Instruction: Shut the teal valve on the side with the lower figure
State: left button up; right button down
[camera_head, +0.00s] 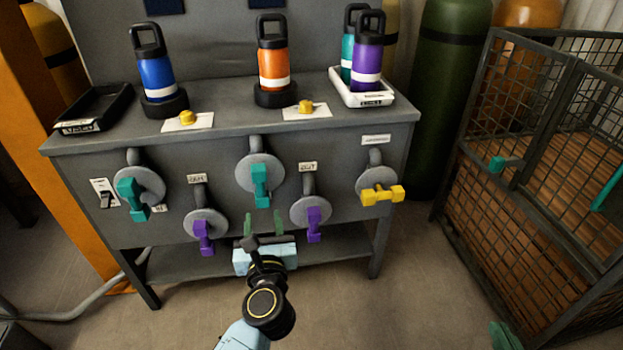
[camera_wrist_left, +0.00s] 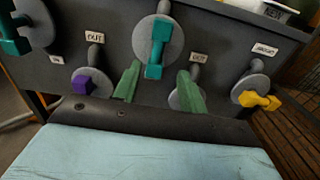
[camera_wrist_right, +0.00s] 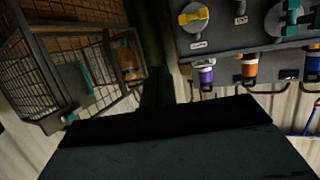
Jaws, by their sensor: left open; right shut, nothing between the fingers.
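A teal valve handle (camera_head: 131,198) hangs roughly upright, a little tilted, on a round grey flange at the cabinet front's left. A second teal handle (camera_head: 261,184) hangs upright at the centre; it also shows in the left wrist view (camera_wrist_left: 157,48). I cannot read any figures. My left gripper (camera_head: 264,223) is open and empty, just below and in front of the centre teal handle; its green fingers (camera_wrist_left: 158,85) sit apart beneath it, not visibly touching. My right gripper (camera_head: 503,336) shows only as a green tip at lower right; it is shut and empty, dark in its wrist view (camera_wrist_right: 157,92).
Purple handles (camera_head: 203,238) (camera_head: 313,225) hang lower on either side of my left gripper. A yellow handle (camera_head: 382,194) lies horizontal at right. Blue (camera_head: 156,73), orange (camera_head: 272,68) and purple (camera_head: 367,62) bottles stand on top. A mesh cage (camera_head: 540,240) stands right; floor between is clear.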

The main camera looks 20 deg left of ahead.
aim_at(260, 185)
pick_arm(q)
jog(key=b+x, duration=0.1)
jog(key=x, duration=0.7)
jog(key=shift+a+r+b, duration=0.1)
jog(key=shift+a+b, duration=0.05)
jog(key=shift+b, duration=0.15)
jog(key=b+x, duration=0.1)
jog(key=x, duration=0.3)
jog(key=shift+w+a, duration=0.3)
jog(key=shift+w, duration=0.2)
pick_arm(e)
notch_tip(260, 185, up, 12)
jog(key=a+t+y, duration=0.2)
jog(key=t+y, duration=0.1)
jog(key=t, duration=0.5)
jog(key=shift+s+r, duration=0.15)
jog(key=shift+s, duration=0.15)
pick_arm(q)
grip_shut()
